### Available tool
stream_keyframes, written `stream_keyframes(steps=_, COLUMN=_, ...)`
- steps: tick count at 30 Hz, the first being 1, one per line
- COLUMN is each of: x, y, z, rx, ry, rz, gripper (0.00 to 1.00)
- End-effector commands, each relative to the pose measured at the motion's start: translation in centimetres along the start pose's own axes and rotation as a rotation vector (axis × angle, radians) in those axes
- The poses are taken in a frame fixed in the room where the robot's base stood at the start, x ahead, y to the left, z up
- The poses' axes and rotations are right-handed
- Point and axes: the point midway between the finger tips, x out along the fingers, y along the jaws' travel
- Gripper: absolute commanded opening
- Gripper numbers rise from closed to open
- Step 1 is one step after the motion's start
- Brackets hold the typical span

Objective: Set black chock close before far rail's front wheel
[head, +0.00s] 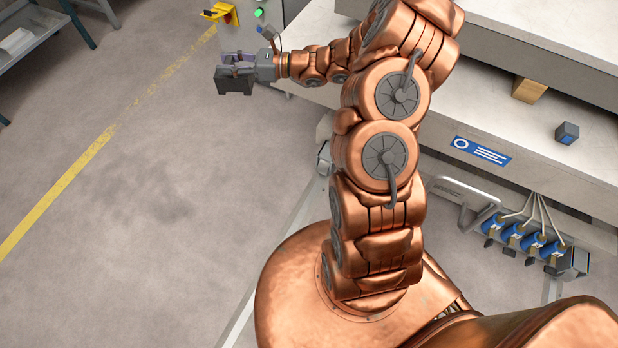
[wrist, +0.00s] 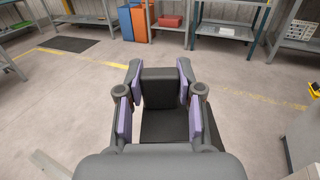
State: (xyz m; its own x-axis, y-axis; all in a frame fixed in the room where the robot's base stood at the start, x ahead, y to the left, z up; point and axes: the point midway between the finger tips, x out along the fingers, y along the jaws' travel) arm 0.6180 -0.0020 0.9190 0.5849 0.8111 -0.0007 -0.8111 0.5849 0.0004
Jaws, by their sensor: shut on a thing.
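My gripper (head: 240,66) is at the end of my outstretched arm, in the upper left of the head view. It is shut on the black chock (head: 236,85), held in the air over the floor. In the wrist view the chock (wrist: 160,122) sits between the purple finger pads, with an upright back part and a dark lower part. A pale rail (head: 287,238) runs along the floor left of my base in the head view. A small grey part (head: 324,158) at its far end may be a wheel; I cannot tell. My arm hides part of this area.
Floor left of the gripper is clear.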

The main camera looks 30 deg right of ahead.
Motion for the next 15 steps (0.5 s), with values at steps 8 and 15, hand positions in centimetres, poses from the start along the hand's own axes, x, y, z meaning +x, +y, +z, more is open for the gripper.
stream_keyframes(steps=8, x=-2.4, y=-1.5, z=-10.4, rx=0.008, ry=0.003, rz=-0.046, gripper=0.00)
stream_keyframes(steps=15, x=-5.2, y=-2.3, z=-20.4, rx=0.010, ry=-0.002, rz=-0.093, gripper=0.00)
